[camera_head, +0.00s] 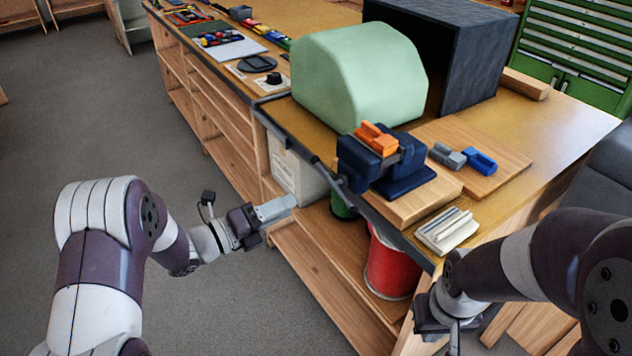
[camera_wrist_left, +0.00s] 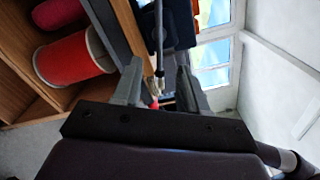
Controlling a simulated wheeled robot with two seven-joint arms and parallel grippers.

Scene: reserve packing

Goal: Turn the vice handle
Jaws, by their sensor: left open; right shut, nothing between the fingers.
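The dark blue vice (camera_head: 402,180) stands on a wooden block at the bench edge, with an orange piece (camera_head: 376,138) at its jaws. Its thin handle (camera_head: 328,169) sticks out from the vice's left side, over the bench edge. My left gripper (camera_head: 288,203) is open, left of and below the handle, in front of the bench. In the left wrist view, a thin metal rod (camera_wrist_left: 158,42), apparently the handle, lines up with the gap between the open fingers (camera_wrist_left: 158,76). Contact cannot be made out. My right gripper (camera_head: 446,322) is shut and empty at the lower right, partly hidden.
A pale green cover (camera_head: 350,80) and a dark open box (camera_head: 455,50) stand behind the vice. Grey and blue blocks (camera_head: 480,161) lie on a board to its right. A white slotted piece (camera_head: 447,232) lies near the edge. A red drum (camera_head: 390,267) is on the shelf below.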

